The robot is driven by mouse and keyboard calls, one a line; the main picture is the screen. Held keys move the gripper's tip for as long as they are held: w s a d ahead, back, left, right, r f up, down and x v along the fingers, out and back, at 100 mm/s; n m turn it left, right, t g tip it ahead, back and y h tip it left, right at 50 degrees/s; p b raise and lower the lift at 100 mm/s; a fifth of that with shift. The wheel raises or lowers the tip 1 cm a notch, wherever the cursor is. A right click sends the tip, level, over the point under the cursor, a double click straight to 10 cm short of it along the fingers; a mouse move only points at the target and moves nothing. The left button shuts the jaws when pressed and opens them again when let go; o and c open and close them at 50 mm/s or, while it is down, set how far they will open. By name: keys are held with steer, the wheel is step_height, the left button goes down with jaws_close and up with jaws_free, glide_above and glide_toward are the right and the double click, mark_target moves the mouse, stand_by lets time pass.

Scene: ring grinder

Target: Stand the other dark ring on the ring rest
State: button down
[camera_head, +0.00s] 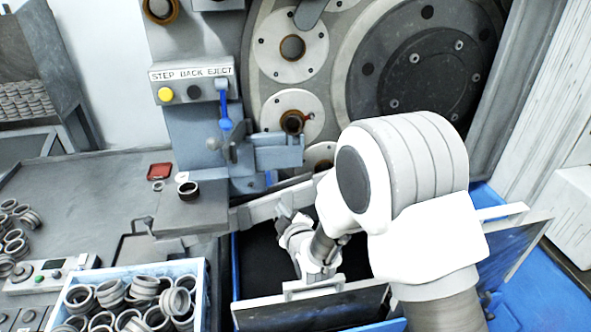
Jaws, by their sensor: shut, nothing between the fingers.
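A dark ring (188,190) sits on a grey ledge (190,217) at the front of the machine. Which part is the ring rest is not clear; this ledge may be it. My gripper (285,218) is near the middle, over the dark blue-sided bin and right of the ledge. It is small and partly blurred into my arm; it looks shut and empty, apart from any ring.
The blue-sided bin (235,260) has a dark interior below my arm. A grey chute bar (262,208) runs beside my gripper. A blue lever (226,120) hangs from the button box.

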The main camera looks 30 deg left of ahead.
step_height(320, 180, up, 16)
steer(key=w+d+f+n+t+b, duration=0.1)
steer(key=w+d+n+t+b, duration=0.1)
steer(key=n+t+b, duration=0.3)
steer(key=shift+n+g+y, duration=0.3)
steer(key=shift+n+g, duration=0.3)
steer(key=shift+n, duration=0.1)
steer(key=shift+r+p+x, duration=0.15)
steer(key=shift+p+x, duration=0.5)
steer(key=shift+x, duration=1.35)
steer(key=shift+r+p+x, duration=0.15)
steer(key=shift+p+x, duration=0.5)
steer(key=shift+x, duration=1.35)
steer(key=shift+w+d+b, duration=0.15)
steer(key=shift+d+b, duration=0.05)
steer(key=shift+b, duration=0.15)
steer(key=shift+b, duration=0.35)
steer(key=shift+s+d+b, duration=0.3)
steer(key=shift+s+d, duration=0.05)
steer(key=shift+s, duration=0.1)
steer(key=shift+b+v, duration=0.5)
steer(key=shift+v, duration=1.45)
steer(key=shift+w, duration=0.1)
